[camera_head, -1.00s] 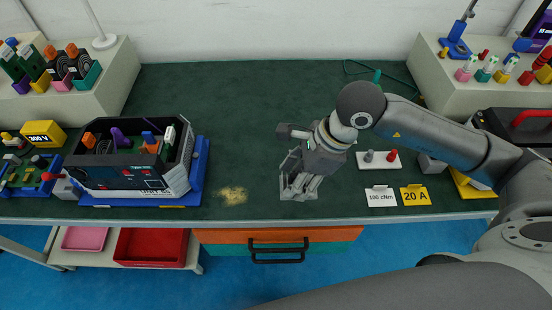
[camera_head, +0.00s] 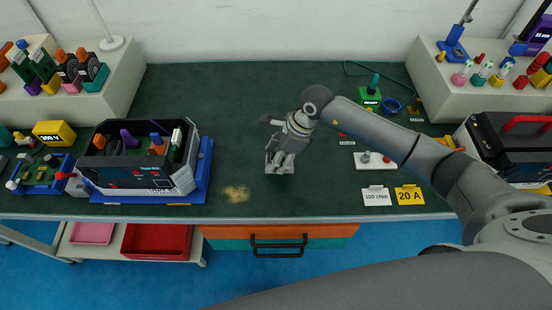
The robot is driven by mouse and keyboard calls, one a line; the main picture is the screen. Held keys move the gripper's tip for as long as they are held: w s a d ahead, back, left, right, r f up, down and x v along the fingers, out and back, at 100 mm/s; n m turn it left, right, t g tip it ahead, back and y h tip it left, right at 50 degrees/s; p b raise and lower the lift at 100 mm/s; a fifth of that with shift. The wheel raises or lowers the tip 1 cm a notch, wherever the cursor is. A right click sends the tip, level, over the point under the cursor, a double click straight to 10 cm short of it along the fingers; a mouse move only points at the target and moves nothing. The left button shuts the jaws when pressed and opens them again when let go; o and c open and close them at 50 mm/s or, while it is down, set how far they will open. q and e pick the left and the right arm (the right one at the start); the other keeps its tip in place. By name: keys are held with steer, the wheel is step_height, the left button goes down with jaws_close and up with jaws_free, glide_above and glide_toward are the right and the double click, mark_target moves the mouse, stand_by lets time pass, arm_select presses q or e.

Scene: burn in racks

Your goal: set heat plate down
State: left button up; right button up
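My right gripper (camera_head: 281,166) comes in from the right and points down over the middle of the green bench mat. Its fingers are close together on a small, flat, light-grey piece, which looks like the heat plate (camera_head: 270,169). The fingers hide most of the piece. I cannot tell whether it touches the mat. My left gripper is not in view.
A black open-topped unit (camera_head: 140,179) on a blue base (camera_head: 205,170) stands left, with a yellowish patch (camera_head: 236,194) beside it. A white block with knobs (camera_head: 368,166) and cards reading 100 cNm (camera_head: 376,197) and 20 A (camera_head: 410,195) lie right. The mat around the gripper is clear.

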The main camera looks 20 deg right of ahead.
steer(key=shift+w+f, duration=0.45)
steer(key=shift+f, duration=0.1)
steer(key=shift+f+p, duration=0.35)
steer(key=shift+f, duration=1.1)
steer(key=shift+f, duration=0.2)
steer(key=o, duration=1.1)
steer(key=shift+r, duration=0.15)
